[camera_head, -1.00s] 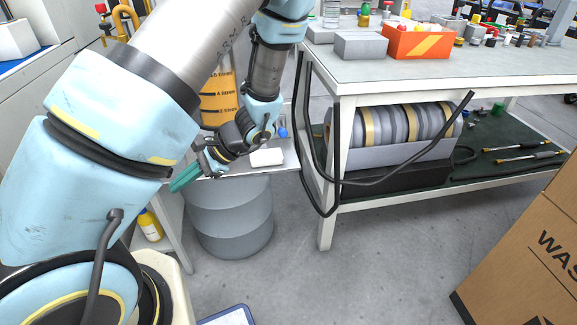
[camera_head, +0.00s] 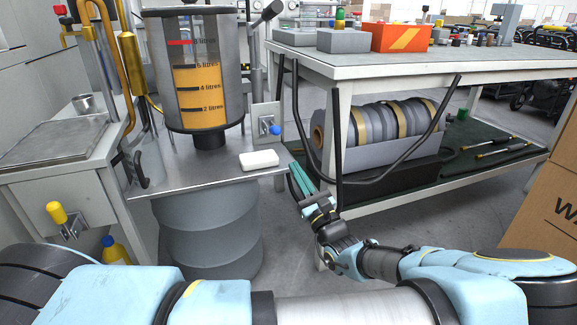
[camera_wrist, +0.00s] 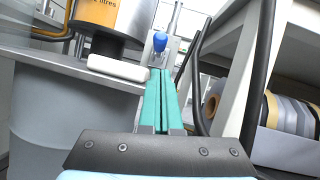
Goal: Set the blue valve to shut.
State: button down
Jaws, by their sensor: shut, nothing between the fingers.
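The blue valve (camera_head: 268,129) has a rounded blue knob on a small grey plate beside the clear tank, above the right end of the metal shelf. In the wrist view the blue knob (camera_wrist: 160,41) shows just beyond my fingertips, near the top middle. Whether the valve is open or shut is hard to tell. My gripper (camera_head: 295,169) has green fingers, pressed together with nothing between them. It is below and to the right of the valve, apart from it, pointing up towards it. In the wrist view my gripper (camera_wrist: 160,75) shows its fingers side by side.
A white block (camera_head: 259,160) lies on the metal shelf (camera_head: 195,172), left of my gripper. The tank (camera_head: 205,90) holds orange liquid. A grey drum (camera_head: 205,230) stands below. The workbench (camera_head: 400,64) and its black hose (camera_head: 297,120) are close on the right. A yellow-handled valve (camera_head: 58,215) is at left.

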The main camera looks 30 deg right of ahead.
aim_at(273, 130)
jog(key=b+x, duration=0.1)
jog(key=x, duration=0.8)
jog(key=shift+a, duration=0.15)
jog(key=shift+r, duration=0.15)
jog(key=shift+r+g+p, duration=0.15)
jog(key=shift+g+p, duration=0.15)
jog(key=shift+p, duration=0.6)
